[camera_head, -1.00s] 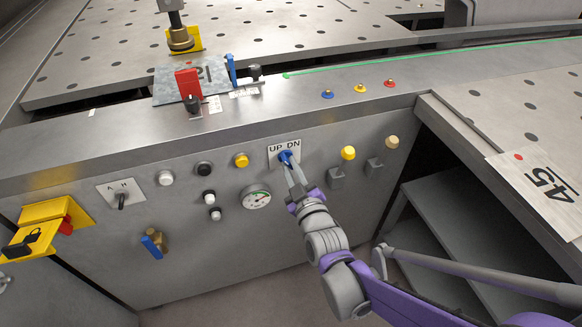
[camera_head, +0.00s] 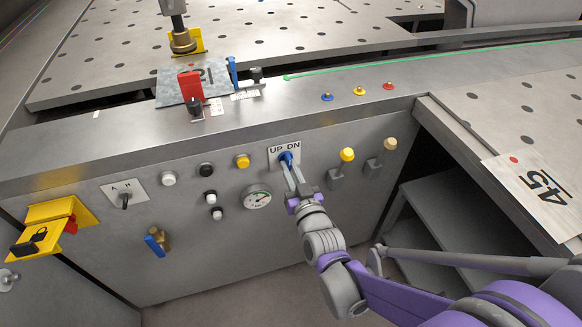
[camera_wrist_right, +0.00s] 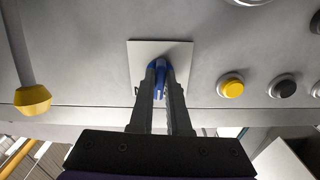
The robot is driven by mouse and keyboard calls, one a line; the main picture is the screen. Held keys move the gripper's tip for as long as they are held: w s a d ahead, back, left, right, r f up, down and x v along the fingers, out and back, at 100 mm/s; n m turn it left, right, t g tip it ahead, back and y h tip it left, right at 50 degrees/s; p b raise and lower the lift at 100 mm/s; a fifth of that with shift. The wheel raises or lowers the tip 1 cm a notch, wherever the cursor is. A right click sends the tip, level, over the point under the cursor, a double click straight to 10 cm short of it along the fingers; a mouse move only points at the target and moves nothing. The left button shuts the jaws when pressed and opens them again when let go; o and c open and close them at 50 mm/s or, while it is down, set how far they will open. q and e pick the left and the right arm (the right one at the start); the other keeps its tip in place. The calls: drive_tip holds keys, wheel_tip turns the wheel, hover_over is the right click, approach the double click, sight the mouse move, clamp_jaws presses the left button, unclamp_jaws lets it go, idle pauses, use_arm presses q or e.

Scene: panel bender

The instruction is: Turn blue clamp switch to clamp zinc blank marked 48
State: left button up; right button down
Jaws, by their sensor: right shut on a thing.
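The blue switch (camera_head: 286,158) sits on a white plate marked UP DN (camera_head: 276,148) on the front panel. My right gripper (camera_head: 288,164) is shut on the blue switch, its fingers on both sides of it. In the right wrist view the blue switch (camera_wrist_right: 160,78) shows between the two fingertips (camera_wrist_right: 160,85). A grey sheet (camera_head: 178,92) with a number upside down, hard to read, lies on the machine bed under a red part. Another pale sheet (camera_head: 520,172), whose number looks like 45, lies on the right table. I see no sheet clearly marked 48. My left gripper is not in view.
A yellow lockout bracket (camera_head: 50,212) juts out at lower left.

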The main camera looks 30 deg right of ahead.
drive_tip(key=m+p, duration=0.1)
drive_tip(key=m, duration=0.3)
drive_tip(key=shift+m, duration=0.4)
drive_tip(key=shift+a, duration=0.1)
idle(0.3)
drive_tip(key=c, duration=0.9)
unclamp_jaws()
drive_tip(key=v, duration=1)
drive_tip(key=shift+s+p, duration=0.35)
drive_tip(key=shift+s, duration=0.05)
